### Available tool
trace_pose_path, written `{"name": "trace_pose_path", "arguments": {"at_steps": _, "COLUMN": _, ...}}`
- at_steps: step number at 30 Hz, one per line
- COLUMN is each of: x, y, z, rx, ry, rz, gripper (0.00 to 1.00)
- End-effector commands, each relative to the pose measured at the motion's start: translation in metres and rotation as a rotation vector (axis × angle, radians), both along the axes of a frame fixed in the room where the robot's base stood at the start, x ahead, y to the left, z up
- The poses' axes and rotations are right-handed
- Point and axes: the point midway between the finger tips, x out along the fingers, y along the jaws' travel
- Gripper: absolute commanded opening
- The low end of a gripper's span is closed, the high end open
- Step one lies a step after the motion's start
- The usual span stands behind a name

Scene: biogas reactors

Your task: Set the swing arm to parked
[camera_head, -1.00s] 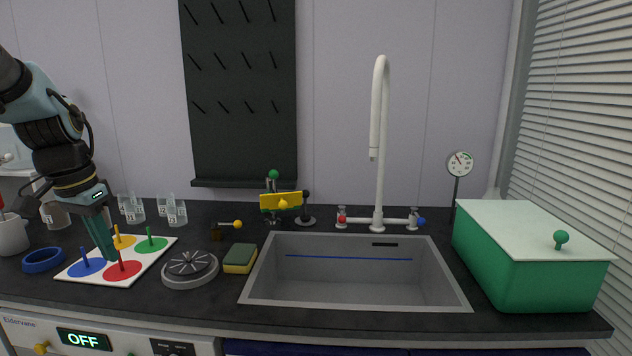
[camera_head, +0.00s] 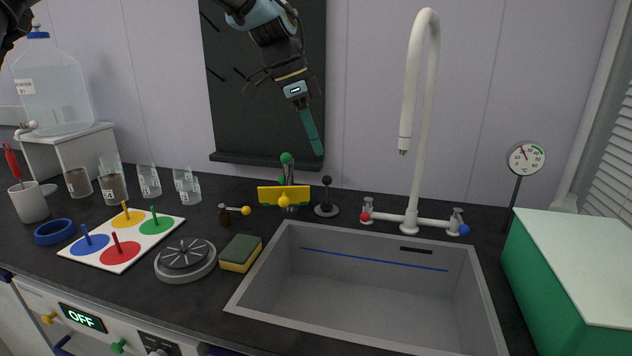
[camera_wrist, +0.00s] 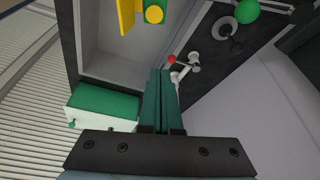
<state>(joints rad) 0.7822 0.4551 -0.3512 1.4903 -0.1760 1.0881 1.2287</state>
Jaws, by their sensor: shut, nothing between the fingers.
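No part is labelled as the swing arm, and I cannot tell which one it is. One candidate is the yellow bar (camera_head: 284,195) with a yellow ball at its front, on a post topped by a green ball (camera_head: 287,158). The other is a short rod with a yellow ball (camera_head: 246,211) on a small dark block (camera_head: 225,214). My gripper (camera_head: 320,153) is shut and empty, pointing down above and slightly right of the green ball, apart from it. The wrist view shows its closed fingers (camera_wrist: 161,72), with the yellow bar (camera_wrist: 127,16) and green ball (camera_wrist: 246,10) beyond.
A black-knobbed stand (camera_head: 327,208) is right of the yellow bar. The tall white tap (camera_head: 413,150) and sink (camera_head: 375,325) are farther right, the green box (camera_head: 545,275) beyond. A sponge (camera_head: 240,253), grey round fixture (camera_head: 186,260), peg board (camera_head: 90,259) and jars (camera_head: 187,186) are left.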

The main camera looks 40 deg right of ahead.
Motion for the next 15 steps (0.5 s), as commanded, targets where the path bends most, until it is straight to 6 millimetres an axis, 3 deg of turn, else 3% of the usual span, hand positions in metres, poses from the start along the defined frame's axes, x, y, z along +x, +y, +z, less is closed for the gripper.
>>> {"name": "trace_pose_path", "arguments": {"at_steps": 8, "x": -0.001, "y": -0.001, "z": -0.007, "rx": 0.002, "ry": 0.001, "rz": 0.001, "gripper": 0.0}}
{"name": "trace_pose_path", "arguments": {"at_steps": 15, "x": -0.011, "y": -0.011, "z": -0.043, "rx": 0.006, "ry": 0.004, "rz": 0.001, "gripper": 0.0}}
